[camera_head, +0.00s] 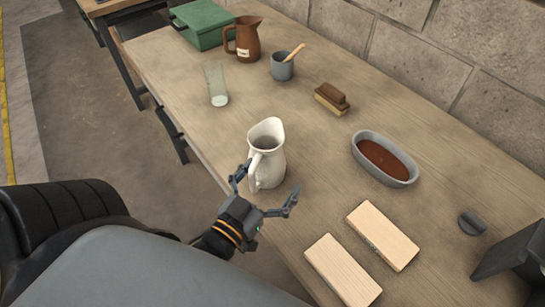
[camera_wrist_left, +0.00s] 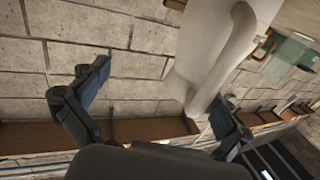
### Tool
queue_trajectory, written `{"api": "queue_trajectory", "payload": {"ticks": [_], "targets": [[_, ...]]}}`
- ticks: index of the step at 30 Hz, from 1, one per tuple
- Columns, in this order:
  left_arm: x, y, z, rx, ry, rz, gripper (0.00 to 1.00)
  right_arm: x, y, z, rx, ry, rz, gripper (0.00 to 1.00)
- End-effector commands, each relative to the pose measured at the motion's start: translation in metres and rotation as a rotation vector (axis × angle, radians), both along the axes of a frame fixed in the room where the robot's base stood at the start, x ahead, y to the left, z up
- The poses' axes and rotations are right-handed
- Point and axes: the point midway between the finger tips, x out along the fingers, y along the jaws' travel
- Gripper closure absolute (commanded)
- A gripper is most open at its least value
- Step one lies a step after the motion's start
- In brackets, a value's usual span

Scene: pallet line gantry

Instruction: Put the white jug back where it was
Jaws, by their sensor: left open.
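The white jug (camera_head: 268,160) stands upright on the wooden table near its front edge, with its handle towards the front left. It also shows close up in the left wrist view (camera_wrist_left: 218,40), at the upper right, with its handle towards the camera. My left gripper (camera_head: 268,186) is open at the near side of the jug, its fingers spread to the left and right of the jug's lower part. In the left wrist view my gripper (camera_wrist_left: 160,95) has one finger near the jug's base and one well apart. Contact cannot be told. My right gripper is not in view.
On the table (camera_head: 310,130) are a glass (camera_head: 216,84), brown jug (camera_head: 245,40), green box (camera_head: 202,24), grey cup (camera_head: 282,67), brush (camera_head: 332,98), oval dish (camera_head: 384,160) and two pale blocks (camera_head: 383,235) (camera_head: 342,272). A dark object (camera_head: 515,262) stands at lower right. A block wall (camera_head: 420,45) runs behind.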

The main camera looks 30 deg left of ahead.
Motion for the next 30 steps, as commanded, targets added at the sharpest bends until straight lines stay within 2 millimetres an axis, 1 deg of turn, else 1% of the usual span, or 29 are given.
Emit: {"api": "queue_trajectory", "payload": {"ticks": [4,7,15,18,21,24,30], "targets": [[-0.001,0.0,-0.001,0.0,0.002,0.0,0.0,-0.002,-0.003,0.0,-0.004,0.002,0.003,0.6],[-0.009,0.0,-0.001,0.0,0.004,0.0,0.0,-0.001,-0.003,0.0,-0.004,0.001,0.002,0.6],[-0.05,0.001,-0.002,-0.001,0.006,0.001,0.0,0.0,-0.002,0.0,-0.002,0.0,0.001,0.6],[-0.063,0.001,-0.002,-0.001,0.005,0.001,0.0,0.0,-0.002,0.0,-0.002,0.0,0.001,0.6],[-0.071,0.001,-0.001,-0.001,0.003,0.001,0.0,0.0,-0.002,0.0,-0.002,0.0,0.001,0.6],[-0.075,0.001,-0.001,0.0,0.001,0.001,0.0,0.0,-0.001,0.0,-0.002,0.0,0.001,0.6],[-0.075,0.001,0.0,0.0,-0.001,0.0,0.0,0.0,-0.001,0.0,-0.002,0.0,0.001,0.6]]}}
